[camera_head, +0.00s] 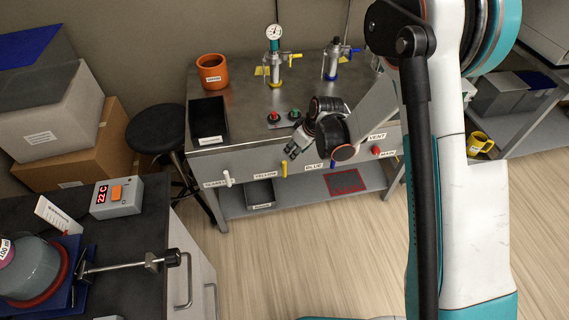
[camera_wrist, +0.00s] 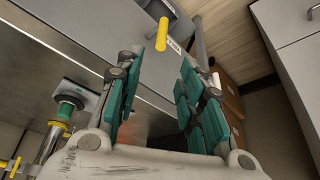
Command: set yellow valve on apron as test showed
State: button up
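The yellow valve handle (camera_head: 284,169) sticks out of the apron (camera_head: 245,165), right of the YELLOW label, and appears to point down. In the wrist view the yellow handle (camera_wrist: 161,34) lies just beyond the left fingertip. My gripper (camera_head: 295,148) is in front of the bench, just above and right of the handle. In the wrist view my gripper (camera_wrist: 170,65) is open with nothing between its fingers, apart from the handle as far as I can tell.
On the bench stand an orange pot (camera_head: 212,73), a black tray (camera_head: 208,118), a gauge column (camera_head: 274,60) and a blue-based column (camera_head: 332,62). A stool (camera_head: 157,128) stands left.

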aim_at(284, 164)
jog(key=b+x, duration=0.5)
jog(key=x, duration=0.9)
jog(key=shift+s+f, duration=0.15)
jog(key=shift+f, duration=0.05)
grip_shut()
